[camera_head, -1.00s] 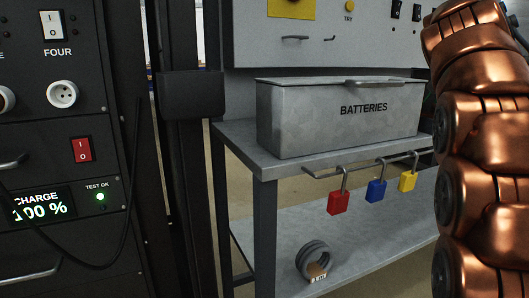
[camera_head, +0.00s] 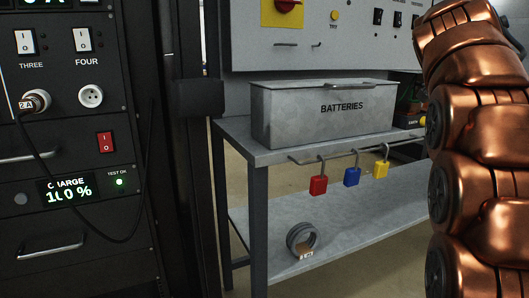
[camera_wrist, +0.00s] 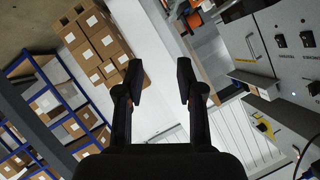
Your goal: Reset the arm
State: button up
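My gripper (camera_wrist: 157,82) shows in the wrist view with its two black fingers apart and nothing between them. It hangs in free space, with a pale wall or floor area and stacked boxes (camera_wrist: 100,45) in the background. My copper-coloured arm fills the right side of the head view, raised upright; its gripper end is outside that view.
A black rack (camera_head: 75,215) with switches and a charge display (camera_head: 67,190) stands at left, a cable plugged into it. A grey bench (camera_head: 262,152) holds a BATTERIES box (camera_head: 322,118). Red (camera_head: 318,185), blue (camera_head: 352,177) and yellow (camera_head: 381,170) padlocks hang from its rail. A coil (camera_head: 302,238) lies on the lower shelf.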

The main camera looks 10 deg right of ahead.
jog(key=s+a+f+n+g+y+p, duration=0.2)
jog(key=s+a+n+y+p, duration=0.25)
jog(key=a+p, duration=0.6)
jog(key=s+a+f+n+g+y+p, duration=0.25)
jog(key=s+a+n+p, duration=0.3)
jog(key=a+p, duration=0.55)
jog(key=s+a+n+g+y+p, duration=0.1)
jog(key=s+a+n+p, duration=0.1)
jog(key=s+a+p, duration=0.3)
jog(key=s+a+n+g+y+p, duration=0.2)
jog(key=s+a+p, duration=0.3)
jog(key=s, duration=0.6)
jog(key=s+a+n+g+y+p, duration=0.1)
jog(key=s+a+n+p, duration=0.3)
jog(key=s+p, duration=0.4)
jog(key=shift+a+p, duration=0.4)
jog(key=shift+a, duration=0.05)
jog(key=shift+g, duration=0.25)
